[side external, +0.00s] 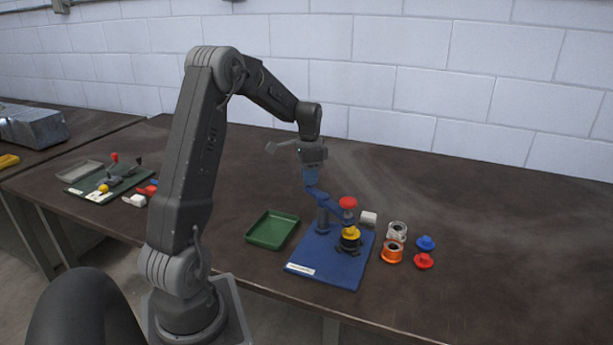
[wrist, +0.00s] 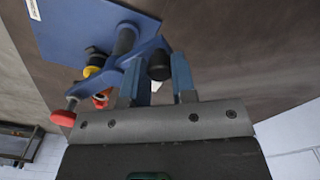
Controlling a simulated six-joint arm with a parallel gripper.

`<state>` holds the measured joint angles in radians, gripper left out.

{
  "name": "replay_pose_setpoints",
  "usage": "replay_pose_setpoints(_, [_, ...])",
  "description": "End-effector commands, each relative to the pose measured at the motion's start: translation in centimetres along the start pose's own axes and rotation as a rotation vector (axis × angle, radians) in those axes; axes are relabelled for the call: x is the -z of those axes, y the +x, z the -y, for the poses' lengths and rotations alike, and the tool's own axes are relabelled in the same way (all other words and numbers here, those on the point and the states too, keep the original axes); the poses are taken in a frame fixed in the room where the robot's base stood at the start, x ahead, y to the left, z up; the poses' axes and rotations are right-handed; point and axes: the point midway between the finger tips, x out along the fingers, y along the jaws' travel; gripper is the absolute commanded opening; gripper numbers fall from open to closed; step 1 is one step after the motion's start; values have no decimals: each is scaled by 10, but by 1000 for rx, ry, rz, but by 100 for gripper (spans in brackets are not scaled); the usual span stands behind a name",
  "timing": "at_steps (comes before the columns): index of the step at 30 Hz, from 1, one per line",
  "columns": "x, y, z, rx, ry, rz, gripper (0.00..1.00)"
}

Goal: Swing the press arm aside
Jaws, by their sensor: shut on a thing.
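The blue press arm (side external: 330,204) sits on a post (side external: 323,220) on a blue base plate (side external: 325,270). A red knob (side external: 348,202) tops its front end, above a yellow piece (side external: 351,233) on a black holder (side external: 348,246). I cannot tell whether the press touches the yellow piece. In the wrist view the press arm (wrist: 148,47) runs from the red knob (wrist: 62,118) past the post to a black knob (wrist: 158,66) at its other end. My gripper (side external: 311,183) is shut on this black knob, its blue fingers on either side of it (wrist: 159,82).
A green tray (side external: 250,240) stands left of the plate. Right of it are a white block (side external: 368,218), a grey-white ring (side external: 397,230), an orange ring (side external: 391,252), a blue cap (side external: 426,242) and a red cap (side external: 423,261). The table's far right is clear.

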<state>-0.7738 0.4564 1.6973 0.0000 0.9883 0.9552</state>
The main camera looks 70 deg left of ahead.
Motion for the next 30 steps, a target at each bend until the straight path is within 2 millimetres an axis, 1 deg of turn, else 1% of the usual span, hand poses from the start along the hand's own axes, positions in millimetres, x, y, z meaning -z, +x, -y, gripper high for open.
replay_pose_setpoints(14, [30,0,5,2,444,-1,0])
replay_pose_setpoints(23, [50,-1,0,2,730,-1,0])
replay_pose_setpoints(30, [63,0,-7,2,956,-1,0])
